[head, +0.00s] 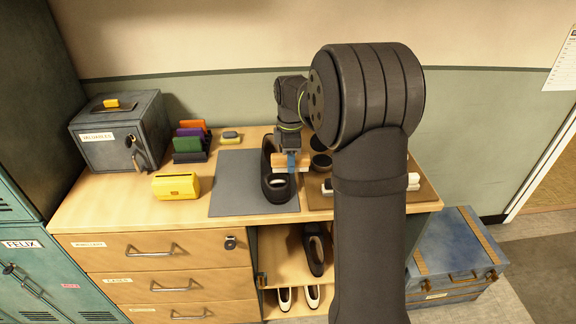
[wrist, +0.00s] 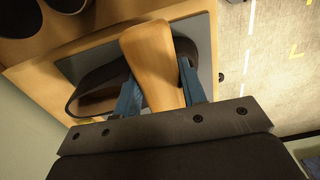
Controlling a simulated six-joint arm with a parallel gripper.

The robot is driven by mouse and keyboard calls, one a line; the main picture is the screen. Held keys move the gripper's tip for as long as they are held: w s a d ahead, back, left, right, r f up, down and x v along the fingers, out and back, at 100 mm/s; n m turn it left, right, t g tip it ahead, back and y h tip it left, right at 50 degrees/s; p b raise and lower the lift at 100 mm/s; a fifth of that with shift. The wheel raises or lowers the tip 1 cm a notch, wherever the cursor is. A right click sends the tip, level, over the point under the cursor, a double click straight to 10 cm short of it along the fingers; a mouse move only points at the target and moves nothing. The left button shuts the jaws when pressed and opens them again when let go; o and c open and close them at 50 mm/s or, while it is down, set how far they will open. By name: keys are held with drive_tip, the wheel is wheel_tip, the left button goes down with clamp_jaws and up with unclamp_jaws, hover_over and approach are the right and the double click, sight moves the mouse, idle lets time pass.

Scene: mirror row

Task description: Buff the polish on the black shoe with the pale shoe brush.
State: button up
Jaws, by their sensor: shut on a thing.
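The bristles are hidden there.
Dark round tins (head: 321,162) stand right of the shoe on a brown mat (head: 428,198). Another item with white ends (head: 412,182) lies there, partly behind my arm. A yellow box (head: 176,186), coloured cards (head: 190,143) and a grey lockbox (head: 120,130) stand left.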

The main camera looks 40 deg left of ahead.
drive_tip(key=shift+r, duration=2.55)
drive_tip(key=w+d+m, duration=1.3)
drive_tip(key=w+d, duration=1.3)
drive_tip(key=w, duration=0.3)
drive_tip(key=d+f+m, duration=1)
drive_tip(key=d+f, duration=0.5)
drive_tip(key=d, duration=0.5)
drive_tip(key=s+f+m, duration=0.1)
drive_tip(key=s+f, duration=0.4)
drive_tip(key=s, duration=0.3)
drive_tip(key=s+f+m, duration=0.2)
drive_tip(key=s+f, duration=0.4)
drive_tip(key=s, duration=0.3)
drive_tip(key=shift+a+m, duration=0.3)
drive_tip(key=shift+a, duration=0.1)
